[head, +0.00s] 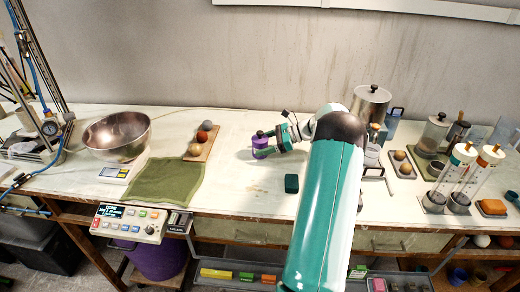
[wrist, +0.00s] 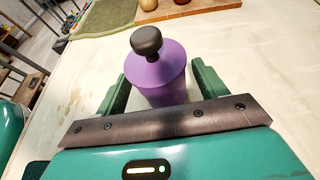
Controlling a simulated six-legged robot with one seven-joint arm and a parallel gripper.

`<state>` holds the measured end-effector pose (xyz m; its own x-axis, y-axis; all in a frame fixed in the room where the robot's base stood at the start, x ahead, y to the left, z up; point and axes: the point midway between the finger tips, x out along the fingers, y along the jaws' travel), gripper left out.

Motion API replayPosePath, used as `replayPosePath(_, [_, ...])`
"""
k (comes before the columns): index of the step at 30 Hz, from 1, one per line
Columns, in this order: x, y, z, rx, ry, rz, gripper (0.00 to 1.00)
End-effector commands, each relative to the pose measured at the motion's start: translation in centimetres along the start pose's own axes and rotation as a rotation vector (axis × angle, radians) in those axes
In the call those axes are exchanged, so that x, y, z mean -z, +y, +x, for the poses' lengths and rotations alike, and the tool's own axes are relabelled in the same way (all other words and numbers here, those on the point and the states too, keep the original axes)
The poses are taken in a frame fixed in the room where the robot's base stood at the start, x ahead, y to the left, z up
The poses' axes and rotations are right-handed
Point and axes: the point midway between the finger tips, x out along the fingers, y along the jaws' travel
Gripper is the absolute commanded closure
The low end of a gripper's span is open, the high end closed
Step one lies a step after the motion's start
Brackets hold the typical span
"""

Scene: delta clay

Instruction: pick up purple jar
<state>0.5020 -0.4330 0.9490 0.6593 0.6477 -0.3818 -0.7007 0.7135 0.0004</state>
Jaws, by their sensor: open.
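The purple jar (head: 260,145) stands upright on the white worktop, near the middle of the head view. It has a purple lid with a dark round knob. In the wrist view the jar (wrist: 165,82) stands between the two green fingers of my gripper (wrist: 160,88). My gripper (head: 268,146) is open, with one finger on each side of the jar. The jar's lower part is hidden behind the gripper's dark front plate in the wrist view.
A wooden board (head: 203,145) with several balls lies left of the jar. A green cloth (head: 165,182) and a metal bowl (head: 116,135) are further left. A dark green block (head: 291,183) lies in front. A metal canister (head: 370,105) and other vessels stand to the right.

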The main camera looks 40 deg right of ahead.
Motion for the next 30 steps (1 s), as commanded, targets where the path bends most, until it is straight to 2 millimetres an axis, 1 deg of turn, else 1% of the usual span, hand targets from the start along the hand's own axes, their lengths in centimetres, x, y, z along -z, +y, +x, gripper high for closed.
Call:
replayPosePath(1, [0.0,0.02,0.76,-0.001,0.0,0.0,0.29])
replayPosePath(3, [0.03,0.03,1.27,0.0,0.001,0.0,0.29])
replayPosePath(9, [0.03,0.01,1.39,0.001,0.001,0.0,0.29])
replayPosePath(10, [0.03,0.0,1.39,0.001,0.001,0.0,0.31])
replayPosePath(14, [0.02,0.0,1.38,0.001,0.001,-0.001,0.56])
replayPosePath(15, [0.02,0.0,1.38,0.001,0.001,-0.001,0.64])
replayPosePath(17, [0.02,0.0,1.38,0.001,0.001,-0.001,0.76])
replayPosePath(18, [0.01,0.0,1.37,0.001,0.001,-0.001,0.8])
replayPosePath(26, [-0.11,-0.02,1.32,0.001,0.001,-0.001,0.8])
replayPosePath(30, [-0.74,-0.04,1.06,0.002,0.001,-0.002,0.8])
